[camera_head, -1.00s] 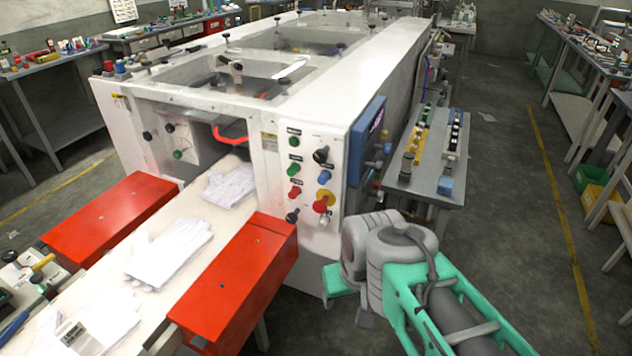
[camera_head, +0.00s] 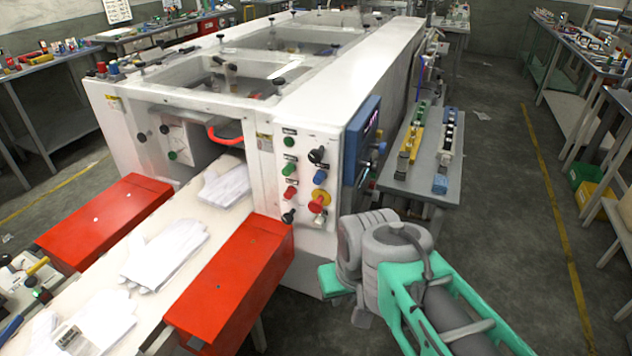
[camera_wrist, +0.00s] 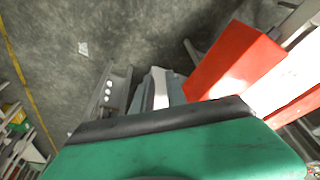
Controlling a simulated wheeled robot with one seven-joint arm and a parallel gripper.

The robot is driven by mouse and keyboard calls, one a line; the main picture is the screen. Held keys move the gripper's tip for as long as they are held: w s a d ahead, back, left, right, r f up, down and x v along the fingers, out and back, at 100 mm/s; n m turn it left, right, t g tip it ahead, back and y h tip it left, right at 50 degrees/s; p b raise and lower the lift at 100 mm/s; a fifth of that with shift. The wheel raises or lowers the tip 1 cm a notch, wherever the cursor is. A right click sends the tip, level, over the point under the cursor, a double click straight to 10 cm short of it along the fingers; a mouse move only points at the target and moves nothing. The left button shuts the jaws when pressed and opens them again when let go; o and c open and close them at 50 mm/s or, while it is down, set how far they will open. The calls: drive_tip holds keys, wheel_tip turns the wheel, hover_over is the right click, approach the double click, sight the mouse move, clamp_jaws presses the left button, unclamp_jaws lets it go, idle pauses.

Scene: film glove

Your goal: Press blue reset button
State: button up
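The blue button (camera_head: 320,177) is on the white front panel of the machine (camera_head: 275,150), in the right column of buttons. It sits below a black knob (camera_head: 318,155) and above a red emergency button on a yellow base (camera_head: 319,202). My arm is low and right of the panel, apart from the blue button. The green end part of my gripper (camera_head: 332,281) shows below the panel; its fingertips are hidden in the head view. In the wrist view, grey metal parts (camera_wrist: 135,92) show beyond my green wrist housing, and their opening is unclear. The blue button is not seen there.
Two red guards (camera_head: 230,275) flank a conveyor (camera_head: 180,210) carrying white gloves (camera_head: 165,252). A blue-framed display (camera_head: 362,140) is on the machine's side. A grey side table (camera_head: 423,175) holds small parts. The floor to the right (camera_head: 500,200) is clear.

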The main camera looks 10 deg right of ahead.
clamp_jaws()
idle(1.0)
